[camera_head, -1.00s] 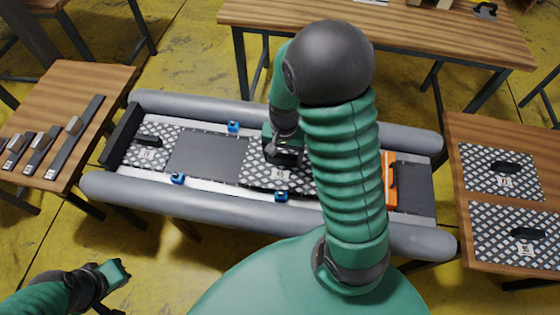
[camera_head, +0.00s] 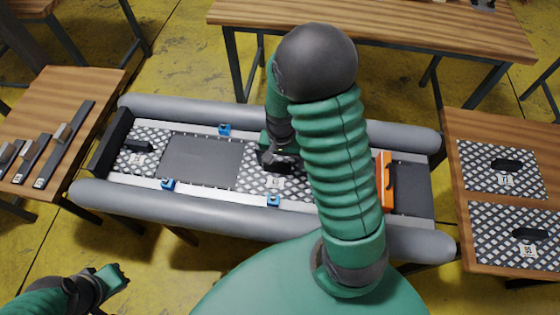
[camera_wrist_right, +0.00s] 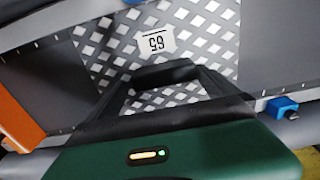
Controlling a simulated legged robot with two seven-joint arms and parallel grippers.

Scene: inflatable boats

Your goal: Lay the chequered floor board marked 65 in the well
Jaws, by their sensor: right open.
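The chequered floor board marked 65 (camera_head: 255,180) lies flat in the well of the grey inflatable boat (camera_head: 190,207), right of a plain dark panel. Its label also shows in the right wrist view (camera_wrist_right: 152,40), upside down. My right gripper (camera_head: 277,160) is open at the board's dark handle, low over the board. In the right wrist view the gripper (camera_wrist_right: 168,80) and the dark handle overlap, so contact cannot be told. My right arm hides the board's right part. My left gripper (camera_head: 118,277) is off to the lower left, away from the boat; its jaw gap is unclear.
Another chequered board (camera_head: 135,160) lies at the well's left end. An orange piece (camera_head: 386,182) stands across the well to the right. Blue clamps (camera_head: 224,130) line the well edges. Two chequered boards (camera_head: 503,167) lie on the right table. Dark bars (camera_head: 65,142) lie on the left table.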

